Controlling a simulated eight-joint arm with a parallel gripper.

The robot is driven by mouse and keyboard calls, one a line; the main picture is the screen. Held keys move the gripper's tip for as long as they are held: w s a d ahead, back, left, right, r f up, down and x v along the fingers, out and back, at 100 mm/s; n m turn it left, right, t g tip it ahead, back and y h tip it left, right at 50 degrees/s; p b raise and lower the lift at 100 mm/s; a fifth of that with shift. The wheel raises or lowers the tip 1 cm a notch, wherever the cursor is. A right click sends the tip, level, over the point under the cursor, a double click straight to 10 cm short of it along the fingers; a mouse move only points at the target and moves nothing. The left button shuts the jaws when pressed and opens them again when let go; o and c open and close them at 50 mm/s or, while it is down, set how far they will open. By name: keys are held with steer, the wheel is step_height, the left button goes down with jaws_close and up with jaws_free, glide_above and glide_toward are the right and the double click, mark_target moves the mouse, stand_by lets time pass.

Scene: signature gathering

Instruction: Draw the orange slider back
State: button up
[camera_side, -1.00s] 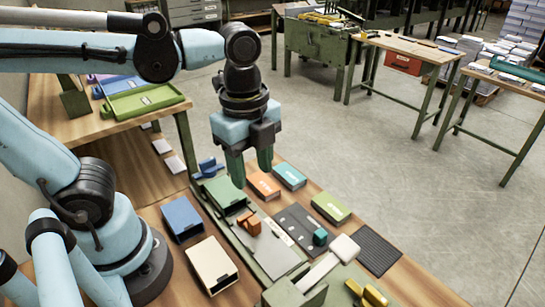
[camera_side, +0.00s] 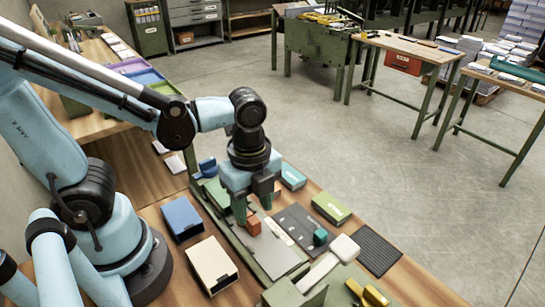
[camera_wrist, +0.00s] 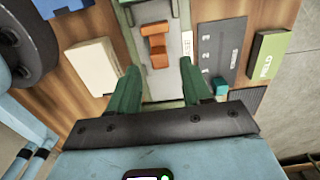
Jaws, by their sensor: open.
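The orange slider (camera_side: 254,226) sits on the grey plate of the green-framed device on the bench. In the wrist view the orange slider (camera_wrist: 156,45) lies ahead of the fingertips, roughly centred between them, with nothing touching it there. My gripper (camera_side: 254,207) points down just above and beside the slider in the side view and partly covers it. Its two green fingers stand apart and empty in the wrist view (camera_wrist: 160,85). The grey plate (camera_wrist: 160,80) runs on between the fingers.
A blue box (camera_side: 182,218) and a cream box (camera_side: 212,265) stand left of the device. A dark panel with a teal slider (camera_side: 320,237), a green box (camera_side: 331,208) and a ribbed black mat (camera_side: 377,250) lie right.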

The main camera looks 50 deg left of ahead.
mark_target(250, 221)
steer(key=shift+f, duration=1.5)
jaws_close()
